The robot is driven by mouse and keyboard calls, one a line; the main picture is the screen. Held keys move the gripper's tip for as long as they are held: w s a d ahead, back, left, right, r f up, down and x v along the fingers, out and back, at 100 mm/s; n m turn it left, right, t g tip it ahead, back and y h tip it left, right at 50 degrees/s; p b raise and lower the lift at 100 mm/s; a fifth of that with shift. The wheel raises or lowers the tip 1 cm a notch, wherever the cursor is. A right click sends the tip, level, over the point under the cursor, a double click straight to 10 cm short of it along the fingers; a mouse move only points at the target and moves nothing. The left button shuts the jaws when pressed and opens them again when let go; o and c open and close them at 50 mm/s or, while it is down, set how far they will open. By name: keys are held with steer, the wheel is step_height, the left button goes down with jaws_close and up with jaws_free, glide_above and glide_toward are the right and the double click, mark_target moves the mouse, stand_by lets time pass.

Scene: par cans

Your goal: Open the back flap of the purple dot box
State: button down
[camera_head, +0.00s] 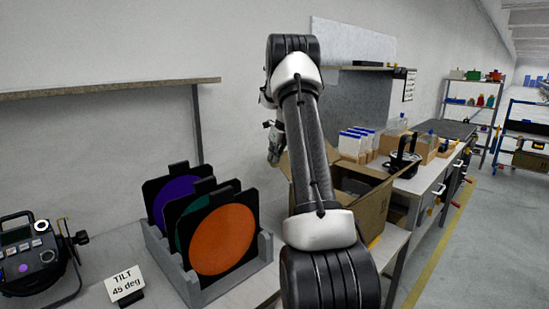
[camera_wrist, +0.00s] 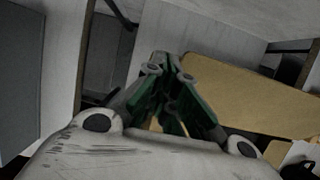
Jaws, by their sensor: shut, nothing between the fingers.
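A brown cardboard box (camera_head: 374,214) stands on the bench, partly hidden behind my arm. Its top looks at least partly open, with a dark inside and raised flaps. No purple dot shows on the sides I can see, so I cannot confirm it is the purple dot box. My gripper (camera_head: 273,145) is at the back left of the box, partly hidden by my arm. In the wrist view my gripper (camera_wrist: 168,75) is shut and empty, in front of a broad tan cardboard panel (camera_wrist: 250,97). I cannot tell whether the fingers touch it.
A grey rack (camera_head: 214,287) holds purple, green and orange filter discs left of my arm. A black-handled object (camera_head: 403,158) and blue-white cartons (camera_head: 354,143) are beyond the box. A shelf (camera_head: 110,88) hangs on the wall.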

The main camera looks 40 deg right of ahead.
steer(key=shift+s, duration=0.15)
steer(key=s+v, duration=0.1)
steer(key=v, duration=1.1)
steer(key=shift+s+d+f, duration=0.1)
steer(key=shift+f, duration=0.05)
